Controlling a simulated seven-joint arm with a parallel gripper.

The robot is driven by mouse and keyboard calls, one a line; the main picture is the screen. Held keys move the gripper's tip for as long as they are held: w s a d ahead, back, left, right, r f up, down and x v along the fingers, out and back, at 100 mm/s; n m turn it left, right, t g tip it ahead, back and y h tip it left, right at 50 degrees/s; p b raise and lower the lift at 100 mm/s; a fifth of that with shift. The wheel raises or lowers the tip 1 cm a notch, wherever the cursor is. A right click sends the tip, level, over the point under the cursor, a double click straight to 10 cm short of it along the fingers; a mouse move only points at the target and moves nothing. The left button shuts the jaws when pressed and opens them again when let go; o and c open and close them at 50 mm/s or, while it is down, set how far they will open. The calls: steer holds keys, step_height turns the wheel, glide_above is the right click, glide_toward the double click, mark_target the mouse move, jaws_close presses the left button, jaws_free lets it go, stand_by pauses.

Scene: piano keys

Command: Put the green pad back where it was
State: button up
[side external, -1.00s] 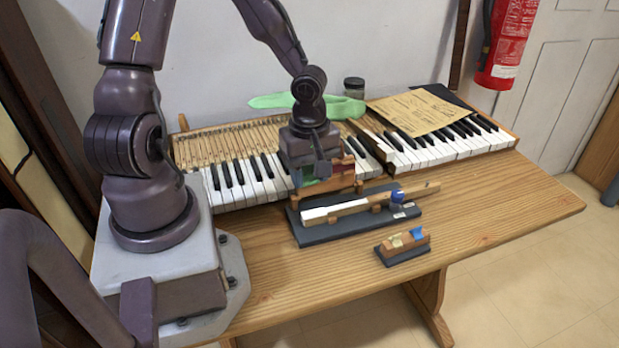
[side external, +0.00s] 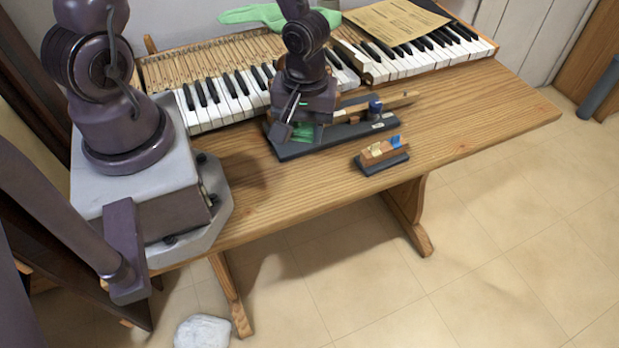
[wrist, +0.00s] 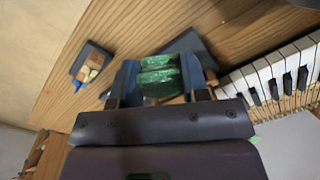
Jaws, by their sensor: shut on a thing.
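My gripper (wrist: 160,85) is shut on the green pad (wrist: 159,78), which shows as two green layers between the fingers in the wrist view. In the side view my gripper (side external: 300,128) hangs over the left end of the dark base (side external: 340,140), and a bit of the green pad (side external: 303,133) shows under it. The key model (side external: 385,105) on the dark base is partly hidden behind my gripper. I cannot tell whether the pad touches the base.
A small wooden block (side external: 380,152) with a yellowish and a blue pad stands on its own dark base to the right. The piano keys (side external: 225,98) lie behind. A brown sheet (side external: 395,22) lies on the far keys. The table front (side external: 270,195) is clear.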

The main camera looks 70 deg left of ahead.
mark_target(308, 187)
steer(key=d+f+m, duration=0.1)
steer(key=m, duration=0.1)
steer(key=d+f+m, duration=0.1)
steer(key=f+m, duration=0.1)
steer(key=m, duration=0.1)
steer(key=d+f+m, duration=0.1)
steer(key=m, duration=0.1)
steer(key=shift+s+f, duration=0.3)
steer(key=shift+s, duration=0.05)
steer(key=shift+w+a+f, duration=0.1)
steer(key=shift+f, duration=2.4)
steer(key=shift+f, duration=0.1)
steer(key=o, duration=1)
